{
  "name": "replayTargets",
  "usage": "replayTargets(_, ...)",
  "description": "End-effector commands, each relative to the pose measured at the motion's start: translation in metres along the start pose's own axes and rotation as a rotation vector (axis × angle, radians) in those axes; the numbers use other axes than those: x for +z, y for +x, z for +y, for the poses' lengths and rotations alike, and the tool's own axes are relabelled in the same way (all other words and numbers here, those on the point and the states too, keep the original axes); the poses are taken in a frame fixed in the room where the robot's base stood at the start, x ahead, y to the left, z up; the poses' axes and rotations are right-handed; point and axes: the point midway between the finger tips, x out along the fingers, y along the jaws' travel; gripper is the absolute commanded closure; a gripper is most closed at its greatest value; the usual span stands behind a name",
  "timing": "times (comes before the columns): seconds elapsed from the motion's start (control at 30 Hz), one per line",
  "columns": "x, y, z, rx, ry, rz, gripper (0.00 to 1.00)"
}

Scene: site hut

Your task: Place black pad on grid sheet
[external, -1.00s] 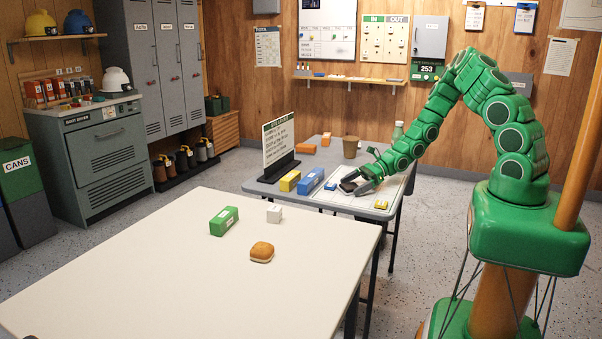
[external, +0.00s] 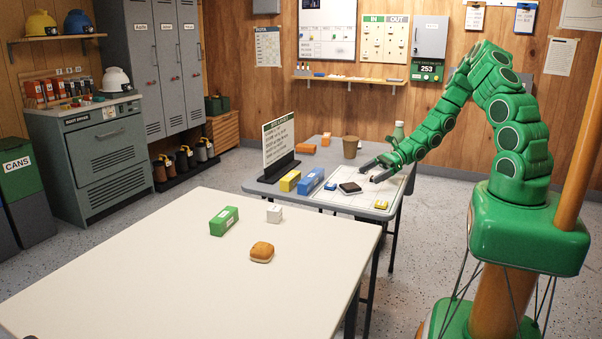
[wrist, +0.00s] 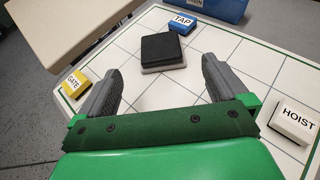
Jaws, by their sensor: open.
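The black pad (external: 350,187) lies flat on the white grid sheet (external: 343,200) on the grey table. In the wrist view the black pad (wrist: 161,47) has a pale base and sits on the lined grid sheet (wrist: 203,41), beyond my fingertips. My gripper (external: 372,172) is open and empty, just behind and to the right of the pad, apart from it. In the wrist view my gripper (wrist: 160,75) shows its two dark fingers spread wide, with bare sheet between them.
On the sheet are a yellow GATE block (wrist: 75,84), a blue TAP block (wrist: 182,23) and a HOIST block (wrist: 295,120). Blue (external: 310,181) and yellow (external: 290,181) boxes, a sign (external: 278,142) and a brown cup (external: 350,147) stand nearby. The cream table (external: 160,270) is in front.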

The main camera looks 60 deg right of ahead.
Motion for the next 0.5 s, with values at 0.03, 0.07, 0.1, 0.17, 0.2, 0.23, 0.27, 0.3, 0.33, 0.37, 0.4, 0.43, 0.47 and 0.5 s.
replayTargets(0.03,0.000,-0.006,-0.001,-0.003,0.000,0.001,0.00)
replayTargets(0.07,0.000,-0.009,-0.001,-0.003,-0.001,0.001,0.00)
replayTargets(0.1,0.000,-0.014,-0.001,-0.004,-0.001,0.000,0.00)
replayTargets(0.17,0.000,-0.019,-0.001,-0.002,-0.001,0.000,0.00)
replayTargets(0.2,0.000,-0.022,-0.001,-0.002,-0.002,0.000,0.00)
replayTargets(0.23,0.000,-0.025,-0.001,-0.002,-0.001,0.000,0.00)
replayTargets(0.27,0.000,-0.027,-0.001,-0.002,-0.001,-0.001,0.00)
replayTargets(0.3,0.001,-0.029,-0.001,-0.001,-0.001,-0.001,0.00)
replayTargets(0.33,0.001,-0.030,0.000,-0.001,-0.001,-0.002,0.00)
replayTargets(0.37,0.001,-0.032,0.000,-0.001,-0.001,-0.002,0.00)
replayTargets(0.4,0.001,-0.033,0.000,-0.001,0.000,-0.002,0.00)
replayTargets(0.43,0.001,-0.034,0.000,0.000,-0.001,-0.002,0.00)
replayTargets(0.47,0.002,-0.034,0.000,0.001,-0.003,-0.002,0.00)
replayTargets(0.5,0.004,-0.034,0.001,0.007,-0.011,-0.002,0.00)
